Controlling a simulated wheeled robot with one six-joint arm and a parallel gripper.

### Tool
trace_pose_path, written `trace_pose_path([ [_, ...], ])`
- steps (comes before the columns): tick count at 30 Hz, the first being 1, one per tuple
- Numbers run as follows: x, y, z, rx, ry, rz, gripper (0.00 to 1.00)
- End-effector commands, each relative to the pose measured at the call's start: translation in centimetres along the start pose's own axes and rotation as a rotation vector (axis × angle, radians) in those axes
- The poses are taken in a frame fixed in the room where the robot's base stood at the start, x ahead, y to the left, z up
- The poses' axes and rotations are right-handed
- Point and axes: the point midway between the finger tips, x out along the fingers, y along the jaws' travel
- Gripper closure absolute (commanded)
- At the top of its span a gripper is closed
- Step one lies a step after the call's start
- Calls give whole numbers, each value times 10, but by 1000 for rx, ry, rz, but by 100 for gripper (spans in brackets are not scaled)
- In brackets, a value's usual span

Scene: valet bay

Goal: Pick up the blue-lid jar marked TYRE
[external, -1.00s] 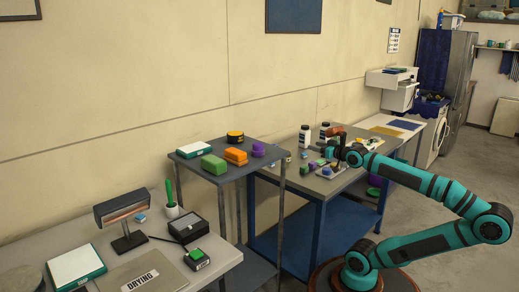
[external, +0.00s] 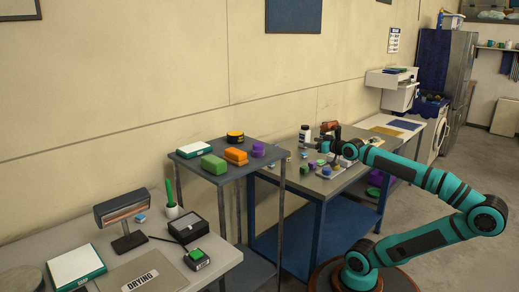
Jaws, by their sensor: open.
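I cannot make out the blue-lid jar marked TYRE for certain, as no label is readable at this size. A small blue round thing (external: 326,171) sits among small coloured items at the near side of the blue-framed workbench (external: 297,182); it may be the jar's lid. My gripper (external: 337,160) is over the bench beside these items, pointing down. Its jaws are open, but the fingers are small and partly lost against the clutter. Whether it touches anything cannot be told.
A white bottle with a dark cap (external: 305,134) stands at the bench's back. A reddish-brown thing (external: 329,126) shows behind my wrist. A grey stand (external: 222,172) with green and orange blocks is left of the bench.

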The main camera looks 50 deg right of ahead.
Motion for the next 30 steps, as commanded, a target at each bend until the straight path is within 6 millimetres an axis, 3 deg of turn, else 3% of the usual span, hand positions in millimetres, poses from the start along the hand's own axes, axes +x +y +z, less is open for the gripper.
trace_pose_path([
  [15,118,32,-53,-68,-376,41,30],
  [30,229,77,-69,-105,-740,41,30],
])
